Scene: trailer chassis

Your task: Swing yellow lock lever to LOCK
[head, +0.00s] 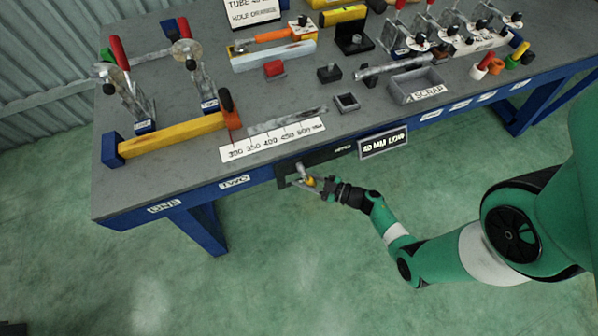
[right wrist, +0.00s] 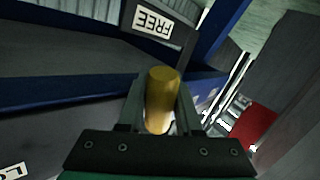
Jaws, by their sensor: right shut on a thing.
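My right gripper (head: 316,184) is at the front edge of the bench, just below the dark panel (head: 290,170). It is shut on the yellow lock lever (head: 310,181), of which only a small part shows in the head view. In the right wrist view the lever's rounded yellow handle (right wrist: 162,88) stands between the two fingers. A white FREE label (right wrist: 152,22) is beyond the handle at the top. A partly cut-off label beginning "LO" (right wrist: 13,172) is at the lower left. The lever's pivot is hidden. My left gripper is not in view.
The grey bench top (head: 190,190) holds a yellow bar (head: 170,135), a white length scale (head: 272,139), a grey SCRAP bin (head: 417,86) and several toggle clamps. A "40 mm low" sign (head: 383,143) hangs right of the panel. The green floor in front is clear.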

